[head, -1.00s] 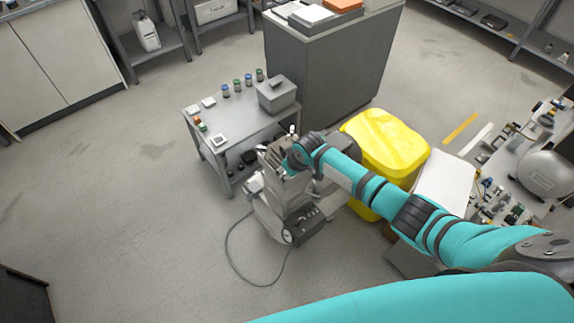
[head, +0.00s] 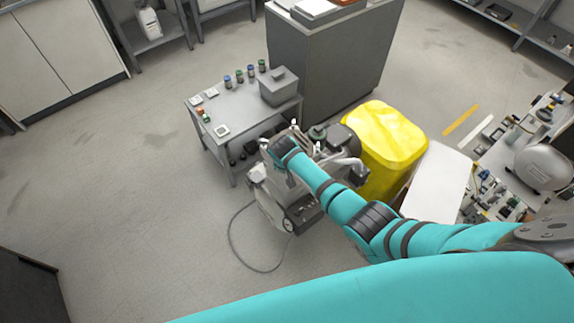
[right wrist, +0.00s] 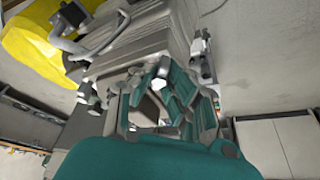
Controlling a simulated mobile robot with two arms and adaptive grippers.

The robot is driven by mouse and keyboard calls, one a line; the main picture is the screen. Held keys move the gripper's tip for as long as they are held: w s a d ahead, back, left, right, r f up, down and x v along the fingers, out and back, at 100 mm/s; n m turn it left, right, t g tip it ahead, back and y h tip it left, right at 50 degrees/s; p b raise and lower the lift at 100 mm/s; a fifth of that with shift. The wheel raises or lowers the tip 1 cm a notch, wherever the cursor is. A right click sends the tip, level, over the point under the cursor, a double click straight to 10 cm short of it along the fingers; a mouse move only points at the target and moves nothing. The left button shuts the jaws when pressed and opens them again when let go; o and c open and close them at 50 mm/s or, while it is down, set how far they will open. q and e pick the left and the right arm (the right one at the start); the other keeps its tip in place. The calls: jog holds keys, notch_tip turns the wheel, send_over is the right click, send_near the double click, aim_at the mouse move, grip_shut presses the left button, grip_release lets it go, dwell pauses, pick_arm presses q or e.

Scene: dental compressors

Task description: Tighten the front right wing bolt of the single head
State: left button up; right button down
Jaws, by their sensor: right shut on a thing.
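The single head compressor (head: 299,213) is a grey machine standing on the floor beside a small grey table. My right arm reaches over it from the right, and its wrist covers part of the head. In the right wrist view, the ribbed grey head (right wrist: 150,50) lies just beyond my right gripper (right wrist: 160,82). The teal fingers are shut on a small pale piece, seemingly the front right wing bolt (right wrist: 159,86), at the near edge of the head. The fingers hide most of its shape. My left gripper is not in view.
A yellow bin (head: 385,140) stands close to the compressor's right. The small grey table (head: 240,132) holds a grey box (head: 279,88) and several jars. A cable (head: 235,245) loops over the floor at the front left, where the floor is otherwise clear.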

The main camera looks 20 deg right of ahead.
jog(key=shift+w+m, duration=0.1)
jog(key=shift+m, duration=0.3)
jog(key=c, duration=1.4)
grip_release()
jog(key=v, duration=1.2)
jog(key=shift+a, duration=0.2)
jog(key=shift+f, duration=0.1)
